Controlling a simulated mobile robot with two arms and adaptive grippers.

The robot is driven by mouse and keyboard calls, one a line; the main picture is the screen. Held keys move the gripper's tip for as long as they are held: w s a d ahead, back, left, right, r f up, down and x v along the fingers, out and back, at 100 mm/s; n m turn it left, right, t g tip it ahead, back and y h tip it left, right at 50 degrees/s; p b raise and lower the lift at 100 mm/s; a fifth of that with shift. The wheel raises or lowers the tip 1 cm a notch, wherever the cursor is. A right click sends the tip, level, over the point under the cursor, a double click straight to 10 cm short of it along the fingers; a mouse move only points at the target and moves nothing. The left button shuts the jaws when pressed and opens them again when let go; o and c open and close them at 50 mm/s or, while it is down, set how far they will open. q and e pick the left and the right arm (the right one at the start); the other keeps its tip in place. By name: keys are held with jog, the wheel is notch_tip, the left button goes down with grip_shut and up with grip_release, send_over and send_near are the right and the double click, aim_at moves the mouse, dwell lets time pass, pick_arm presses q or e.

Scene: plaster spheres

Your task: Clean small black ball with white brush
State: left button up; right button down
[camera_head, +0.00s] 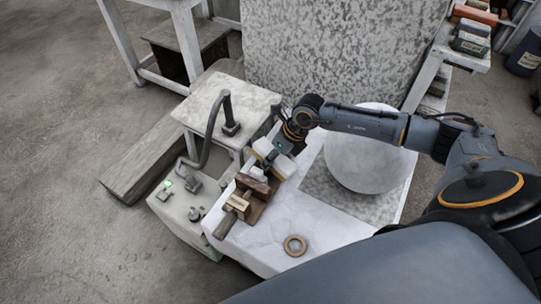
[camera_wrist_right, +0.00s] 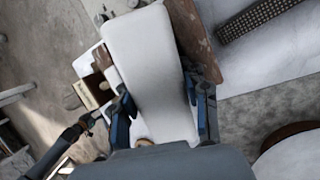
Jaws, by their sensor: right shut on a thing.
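My right gripper (camera_head: 274,158) reaches in from the right over the white table, near the wooden pieces. In the right wrist view its two dark blue fingers (camera_wrist_right: 165,108) are shut on the sides of a long, smooth white block (camera_wrist_right: 150,55). I take this block for the white brush; no bristles show. It also shows pale at the gripper in the head view (camera_head: 284,167). I cannot make out a small black ball in either view. A large white sphere (camera_head: 365,165) rests on the table to the right, partly behind my arm. My left gripper is not in view.
Brown wooden pieces (camera_head: 258,186) lie just below the gripper on the white table (camera_head: 330,220). A tan ring (camera_head: 295,245) lies near the front. A dark curved pipe (camera_head: 211,125) stands to the left. The table around the ring is clear.

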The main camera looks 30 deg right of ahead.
aim_at(268, 147)
jog(key=shift+s+d+f, duration=0.1)
jog(key=shift+s+d, duration=0.2)
jog(key=shift+s, duration=0.3)
jog(key=shift+w+a+r+b, duration=0.15)
jog(key=shift+w+a, duration=0.05)
jog(key=shift+w, duration=0.55)
jog(key=shift+w+a+r+b, duration=0.2)
jog(key=shift+w+a, duration=0.05)
jog(key=shift+w, duration=0.45)
jog(key=shift+w+a+r+b, duration=0.15)
jog(key=shift+w+a, duration=0.05)
jog(key=shift+w, duration=0.55)
jog(key=shift+f, duration=0.1)
jog(key=shift+s, duration=0.1)
